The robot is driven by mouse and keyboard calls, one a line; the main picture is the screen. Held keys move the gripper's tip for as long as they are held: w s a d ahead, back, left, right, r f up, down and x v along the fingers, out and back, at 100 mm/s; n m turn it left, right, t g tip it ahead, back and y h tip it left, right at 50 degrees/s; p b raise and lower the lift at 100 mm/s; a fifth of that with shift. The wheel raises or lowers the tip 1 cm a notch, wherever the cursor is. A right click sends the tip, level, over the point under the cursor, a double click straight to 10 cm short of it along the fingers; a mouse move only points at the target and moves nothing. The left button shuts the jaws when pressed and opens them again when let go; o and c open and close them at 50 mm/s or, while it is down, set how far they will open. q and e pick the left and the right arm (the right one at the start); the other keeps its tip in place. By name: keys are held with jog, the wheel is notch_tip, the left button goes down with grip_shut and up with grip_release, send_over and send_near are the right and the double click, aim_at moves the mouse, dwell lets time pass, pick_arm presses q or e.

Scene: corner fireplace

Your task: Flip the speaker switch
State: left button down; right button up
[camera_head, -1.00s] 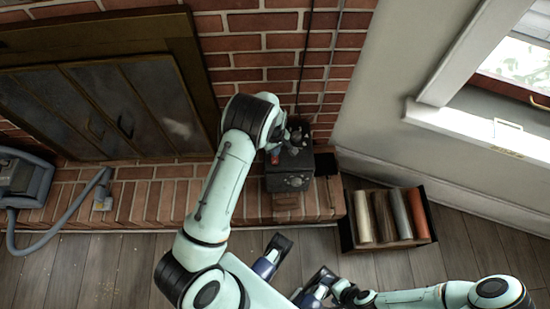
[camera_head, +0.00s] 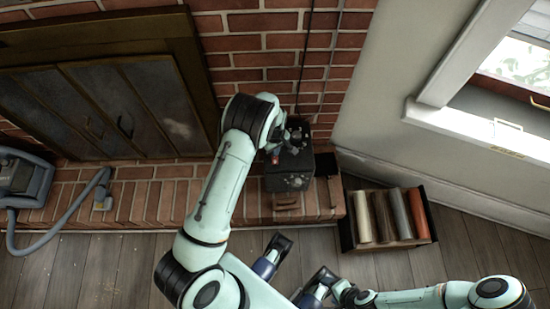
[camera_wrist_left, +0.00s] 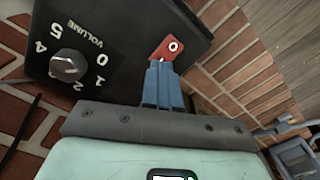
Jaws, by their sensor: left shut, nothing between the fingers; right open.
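A black speaker (camera_head: 290,180) stands on the brick hearth beside the wall. In the left wrist view its panel (camera_wrist_left: 105,25) carries a VOLUME dial with a grey knob (camera_wrist_left: 68,65) and a red switch (camera_wrist_left: 168,47) with a white ring mark. My left gripper (camera_wrist_left: 165,68) is shut and empty, its blue fingertips right at the lower edge of the red switch. I cannot tell whether they touch. In the head view the left hand partly hides the speaker's top and the switch. My right gripper (camera_head: 305,257) is open and empty, low in the head view.
A dark fireplace (camera_head: 110,105) fills the left. A grey vacuum (camera_head: 25,180) with a hose lies at far left. The wooden floor before the hearth is clear at left.

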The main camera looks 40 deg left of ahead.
pick_arm(q)
jog(key=shift+f+b, duration=0.6)
jog(key=shift+f, duration=0.3)
pick_arm(e)
jog(key=shift+f, duration=0.65)
pick_arm(q)
jog(key=shift+r+p, duration=2.6)
jog(key=shift+r, duration=0.95)
pick_arm(e)
jog(key=r, duration=0.5)
jog(key=shift+w+r, duration=0.25)
jog(key=shift+w, duration=0.05)
pick_arm(q)
jog(key=shift+f, duration=0.1)
